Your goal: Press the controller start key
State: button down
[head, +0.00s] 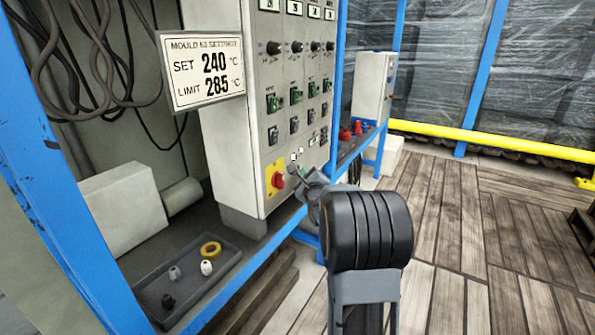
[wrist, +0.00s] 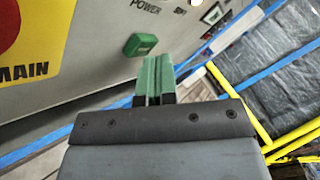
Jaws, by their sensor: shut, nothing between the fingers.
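The controller (head: 235,140) is a tall light-grey cabinet with columns of black knobs, green rocker switches and dark switches. A red rotary switch (head: 278,180) on a yellow plate sits low on its face; part of that plate, reading MAIN, shows in the wrist view (wrist: 50,68). In the wrist view a green key (wrist: 140,44) stands on the panel near the label POWER; I cannot read a start label on it. My gripper (head: 296,171) is shut and empty at the lower panel. Its green fingertips (wrist: 153,64) appear just below and right of the green key; contact cannot be told.
A sign (head: 202,70) reads SET 240, LIMIT 285. A dark tray (head: 228,268) with small parts and a yellow ring lies below left. Blue frame posts (head: 335,95) stand beside the cabinet.

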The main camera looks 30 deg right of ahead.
jog(key=shift+s+d, duration=0.25)
jog(key=shift+s, duration=0.2)
jog(key=shift+s+d+p, duration=0.2)
jog(key=shift+s+d, duration=0.2)
jog(key=shift+s, duration=0.35)
jog(key=shift+s+d+p, duration=0.15)
jog(key=shift+s+d, duration=0.25)
jog(key=shift+s, duration=0.35)
jog(key=shift+s+d+p, duration=0.2)
jog(key=shift+s+d, duration=0.2)
jog(key=shift+s, duration=0.35)
